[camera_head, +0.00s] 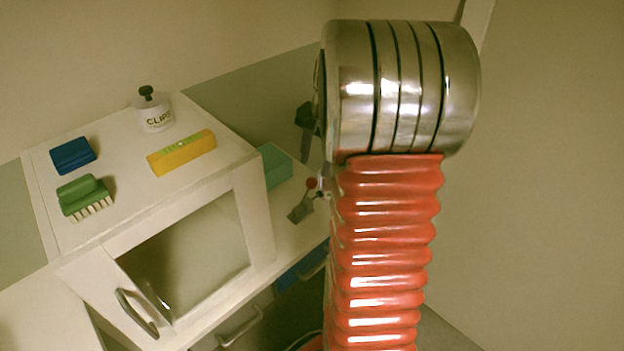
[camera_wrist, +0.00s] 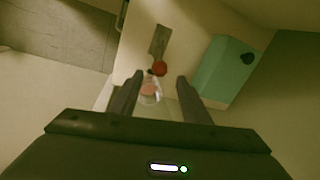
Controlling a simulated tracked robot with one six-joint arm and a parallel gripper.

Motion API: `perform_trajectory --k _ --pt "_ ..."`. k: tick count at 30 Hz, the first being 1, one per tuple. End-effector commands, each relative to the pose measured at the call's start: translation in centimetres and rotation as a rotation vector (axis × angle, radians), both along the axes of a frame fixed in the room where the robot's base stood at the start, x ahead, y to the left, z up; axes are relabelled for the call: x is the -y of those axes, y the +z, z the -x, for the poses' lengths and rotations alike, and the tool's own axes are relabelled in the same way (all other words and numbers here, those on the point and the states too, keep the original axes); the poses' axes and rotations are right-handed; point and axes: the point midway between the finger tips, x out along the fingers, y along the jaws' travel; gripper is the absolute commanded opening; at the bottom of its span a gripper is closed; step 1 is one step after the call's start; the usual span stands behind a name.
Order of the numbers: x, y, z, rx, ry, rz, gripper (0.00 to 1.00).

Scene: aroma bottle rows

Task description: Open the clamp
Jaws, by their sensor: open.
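In the wrist view my gripper (camera_wrist: 159,77) is open, its two dark fingers spread apart with nothing held between them. Beyond and between the fingers are a small red ball (camera_wrist: 159,68), a clear item with a pinkish middle (camera_wrist: 149,91) and a flat grey piece (camera_wrist: 159,41). In the head view the red ball (camera_head: 311,183) and the grey piece (camera_head: 299,208) show just left of my red arm, which hides most of my gripper there. I see no separate object that is clearly a clamp.
A teal box (camera_head: 274,165), also in the wrist view (camera_wrist: 222,70), stands beside the cabinet.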

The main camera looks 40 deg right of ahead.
Motion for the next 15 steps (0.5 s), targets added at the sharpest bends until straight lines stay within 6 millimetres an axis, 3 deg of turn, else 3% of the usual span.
perform_trajectory --k 9,15 --pt "-0.3 -5.0 -0.7 -0.003 0.0 -0.002 0.43" --pt "-0.3 -7.0 -1.1 0.0 0.0 -0.001 0.43"
